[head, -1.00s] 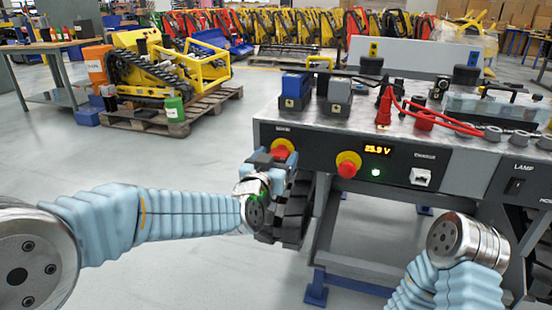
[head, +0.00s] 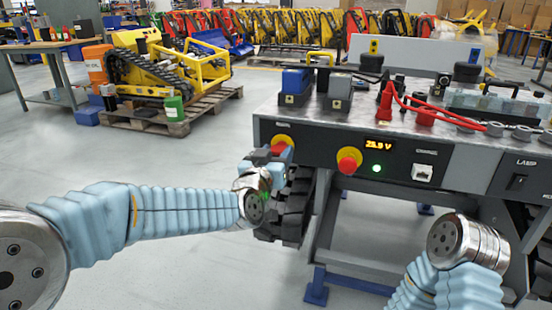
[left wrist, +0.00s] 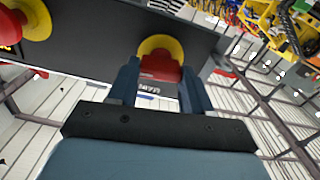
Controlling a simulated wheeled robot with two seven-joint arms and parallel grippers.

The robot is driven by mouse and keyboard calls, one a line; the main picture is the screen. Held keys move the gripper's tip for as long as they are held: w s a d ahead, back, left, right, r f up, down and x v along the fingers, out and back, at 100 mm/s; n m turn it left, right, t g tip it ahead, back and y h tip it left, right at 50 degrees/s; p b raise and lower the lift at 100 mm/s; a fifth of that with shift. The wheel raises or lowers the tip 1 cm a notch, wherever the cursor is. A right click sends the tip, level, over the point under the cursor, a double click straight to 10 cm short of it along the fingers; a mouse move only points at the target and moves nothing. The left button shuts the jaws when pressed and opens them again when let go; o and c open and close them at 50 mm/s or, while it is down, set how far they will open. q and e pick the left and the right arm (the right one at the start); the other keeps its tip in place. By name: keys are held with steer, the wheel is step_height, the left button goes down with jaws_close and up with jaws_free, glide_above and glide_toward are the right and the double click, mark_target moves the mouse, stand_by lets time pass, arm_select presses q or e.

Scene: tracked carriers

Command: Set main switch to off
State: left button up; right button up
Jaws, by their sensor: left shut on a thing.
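The main switch is a red knob on a yellow disc (head: 283,143) at the left end of the dark front panel. It also shows in the left wrist view (left wrist: 157,65), with its label upside down below it. My left gripper (head: 268,157) is at this switch, with its blue fingers on both sides of the red knob, shut on it. In the left wrist view the gripper (left wrist: 160,80) partly covers the knob's sides. My right arm (head: 465,245) shows at the lower right; its gripper is out of view.
A second red knob on yellow (head: 349,161) sits right of the switch, beside a lit voltage display (head: 380,144) and a lit green lamp (head: 376,169). Batteries and red cables lie on the bench top. A black tracked wheel (head: 290,212) stands below the panel. Open floor lies left.

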arm_select(q)
steer(key=n+b, duration=0.2)
steer(key=n, duration=0.1)
steer(key=n+b, duration=0.1)
steer(key=b, duration=0.1)
steer(key=shift+f, duration=0.25)
steer(key=n+b, duration=0.3)
steer(key=n, duration=0.1)
steer(key=shift+a+n, duration=0.1)
steer(key=shift+n, duration=0.3)
steer(key=n+b, duration=0.2)
steer(key=n, duration=0.1)
steer(key=shift+n, duration=0.3)
steer(key=shift+n+b, duration=0.3)
steer(key=shift+n, duration=1.6)
steer(key=o, duration=1.1)
steer(key=shift+c, duration=0.2)
steer(key=shift+r, duration=0.1)
